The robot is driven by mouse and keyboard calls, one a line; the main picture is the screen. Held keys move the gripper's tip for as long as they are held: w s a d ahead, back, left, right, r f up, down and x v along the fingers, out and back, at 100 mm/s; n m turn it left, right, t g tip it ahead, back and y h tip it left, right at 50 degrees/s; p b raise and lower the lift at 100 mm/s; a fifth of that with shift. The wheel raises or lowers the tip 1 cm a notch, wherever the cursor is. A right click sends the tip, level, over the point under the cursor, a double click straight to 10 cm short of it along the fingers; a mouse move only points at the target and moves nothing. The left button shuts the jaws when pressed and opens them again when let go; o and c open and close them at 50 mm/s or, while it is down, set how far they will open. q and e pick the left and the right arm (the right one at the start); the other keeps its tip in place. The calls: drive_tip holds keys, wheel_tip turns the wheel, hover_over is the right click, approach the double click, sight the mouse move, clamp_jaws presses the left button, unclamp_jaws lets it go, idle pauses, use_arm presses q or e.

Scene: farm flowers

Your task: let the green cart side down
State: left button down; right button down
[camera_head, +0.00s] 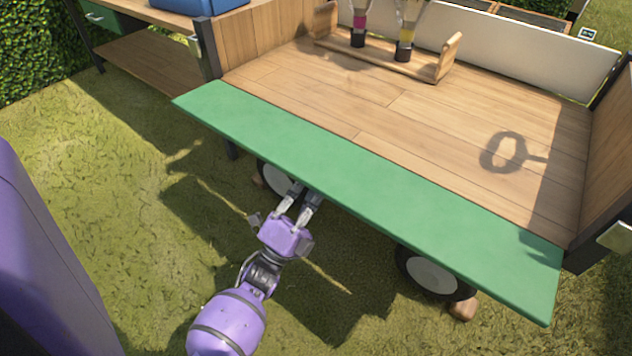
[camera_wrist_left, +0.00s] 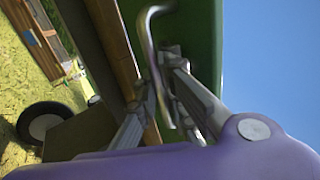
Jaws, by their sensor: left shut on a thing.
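The green cart side (camera_head: 370,190) is folded outward along the front edge of the wooden cart bed (camera_head: 450,130). It lies close to level with the bed, though its exact tilt is hard to tell. My left gripper (camera_head: 312,192) reaches up to it from below, its fingertips partly hidden under the outer edge. In the left wrist view the fingers (camera_wrist_left: 163,78) are shut on a curved metal handle (camera_wrist_left: 150,32) on the green panel (camera_wrist_left: 206,40). The handle is hidden in the head view. My right gripper is not in view.
Cart wheels (camera_head: 432,272) stand on the grass below the side. A wooden rack (camera_head: 385,58) with bottles stands at the back of the bed. A workbench (camera_head: 140,62) is at the upper left. Open grass (camera_head: 80,200) lies at the left.

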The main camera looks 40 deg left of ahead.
use_arm(q)
drive_tip(key=shift+s+f, duration=0.25)
drive_tip(key=shift+f, duration=0.05)
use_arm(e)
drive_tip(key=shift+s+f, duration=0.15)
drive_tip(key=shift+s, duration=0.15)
use_arm(q)
drive_tip(key=c, duration=2.1)
unclamp_jaws()
drive_tip(key=shift+r, duration=0.1)
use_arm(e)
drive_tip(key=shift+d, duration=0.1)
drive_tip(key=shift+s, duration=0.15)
use_arm(q)
drive_tip(key=v, duration=1.2)
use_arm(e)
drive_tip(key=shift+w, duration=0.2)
